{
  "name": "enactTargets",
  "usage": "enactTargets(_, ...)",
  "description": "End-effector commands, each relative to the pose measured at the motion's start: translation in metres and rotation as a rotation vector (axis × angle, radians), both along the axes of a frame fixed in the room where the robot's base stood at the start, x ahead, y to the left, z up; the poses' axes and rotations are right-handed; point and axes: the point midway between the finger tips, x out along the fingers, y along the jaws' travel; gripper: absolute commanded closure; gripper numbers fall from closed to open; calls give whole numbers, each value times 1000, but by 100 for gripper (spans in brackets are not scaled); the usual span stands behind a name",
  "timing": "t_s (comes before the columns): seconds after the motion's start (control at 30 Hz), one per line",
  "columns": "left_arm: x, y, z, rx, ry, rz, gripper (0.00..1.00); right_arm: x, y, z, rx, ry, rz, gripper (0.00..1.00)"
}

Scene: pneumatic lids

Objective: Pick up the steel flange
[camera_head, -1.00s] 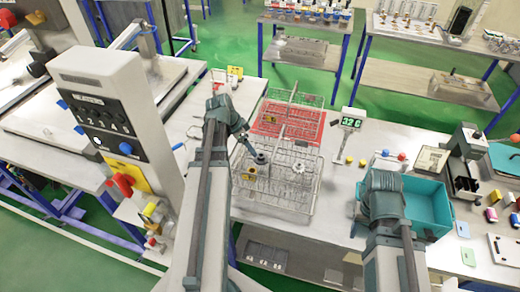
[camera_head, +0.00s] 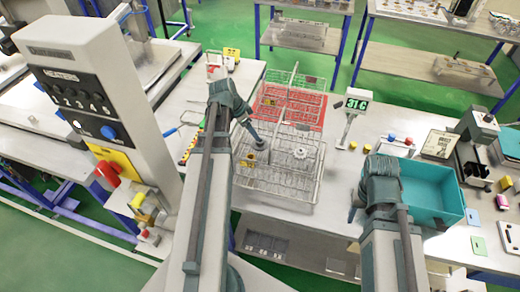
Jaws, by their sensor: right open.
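The steel flange (camera_head: 300,152), a pale toothed disc, lies in the right part of the near wire basket (camera_head: 275,196). A brass-yellow part (camera_head: 248,159) and a grey round part (camera_head: 262,156) are in the basket's left part. My left arm reaches over the basket, and its gripper (camera_head: 258,144) is at the grey part, left of the flange. Its jaws are too small to make out, so I cannot tell whether it touches anything. My right gripper (camera_head: 353,213) is open, low beside the teal bin, right of the basket and apart from the flange.
A red-lined wire basket (camera_head: 288,103) stands behind the near one. A digital display (camera_head: 356,105) on a post is right of it. The teal bin (camera_head: 428,192) is at the right. A control panel column (camera_head: 85,110) stands at the left. The bench between basket and bin is mostly clear.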

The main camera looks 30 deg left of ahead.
Motion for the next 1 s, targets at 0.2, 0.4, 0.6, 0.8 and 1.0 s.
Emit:
enactTargets(0.2, 9, -5, -27, 0, 0, 1, 24, 0, 0, -27, -1, 0, 3, 50)
enactTargets(0.4, 10, -5, -27, 0, 0, 1, 24, 0, 0, -27, -1, 0, 3, 50)
enactTargets(0.6, 16, -8, -42, 0, 0, 0, 24, 0, 0, -42, -1, 0, 2, 50)
enactTargets(0.8, 26, -12, -67, 0, -1, 0, 24, 0, 0, -67, -1, 0, 1, 50)
enactTargets(1.0, 29, -15, -74, 0, -1, 1, 24, 0, 0, -74, -1, 0, 1, 50)
